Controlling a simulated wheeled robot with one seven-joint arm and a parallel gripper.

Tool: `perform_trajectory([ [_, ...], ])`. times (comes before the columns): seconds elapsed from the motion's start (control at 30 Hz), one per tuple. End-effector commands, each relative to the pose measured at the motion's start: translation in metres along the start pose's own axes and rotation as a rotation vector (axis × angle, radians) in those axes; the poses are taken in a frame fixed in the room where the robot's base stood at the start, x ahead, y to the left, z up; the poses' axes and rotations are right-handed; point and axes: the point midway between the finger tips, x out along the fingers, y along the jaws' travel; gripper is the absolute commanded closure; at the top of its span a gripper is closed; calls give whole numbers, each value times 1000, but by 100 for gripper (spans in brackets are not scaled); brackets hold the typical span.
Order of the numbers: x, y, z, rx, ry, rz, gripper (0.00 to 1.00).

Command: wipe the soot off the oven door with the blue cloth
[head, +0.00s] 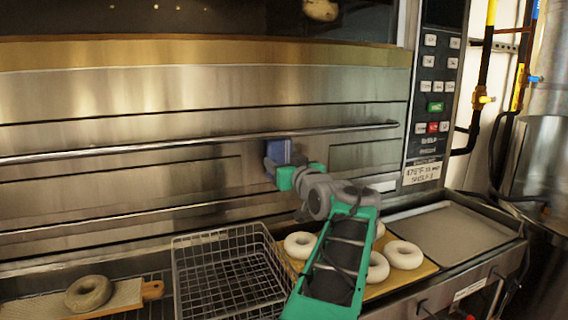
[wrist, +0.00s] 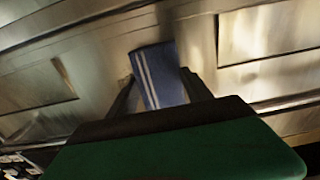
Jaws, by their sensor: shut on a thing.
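The blue cloth (head: 279,151) is held up in front of the oven door (head: 210,170), just below its upper handle bar. It also shows in the wrist view (wrist: 158,76) with two pale stripes, between the two fingers. My gripper (head: 272,163) is shut on the cloth; it also shows in the wrist view (wrist: 160,90). The cloth is at or very near the door surface; I cannot tell whether it touches. The door is brushed metal with uneven dark and light patches. I cannot tell soot from shading, and part of the door is hidden behind my arm.
Below the door are an empty wire basket (head: 178,270), a wooden board (head: 125,297) with a bagel (head: 88,292), and a tray (head: 420,270) with several pale bagels. A bare metal tray (head: 450,233) lies right. Handle bars (head: 200,144) cross the front; a control panel (head: 435,90) stands right.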

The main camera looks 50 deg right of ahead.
Motion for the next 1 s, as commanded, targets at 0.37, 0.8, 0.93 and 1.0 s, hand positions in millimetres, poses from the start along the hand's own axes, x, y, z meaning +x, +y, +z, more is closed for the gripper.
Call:
perform_trajectory([
  [0.37,8,-1,-1,-1,1,-1,74],
  [0.8,14,1,0,-1,1,1,74],
  [0.93,14,9,0,0,0,2,74],
  [1.0,14,17,0,0,0,3,74],
])
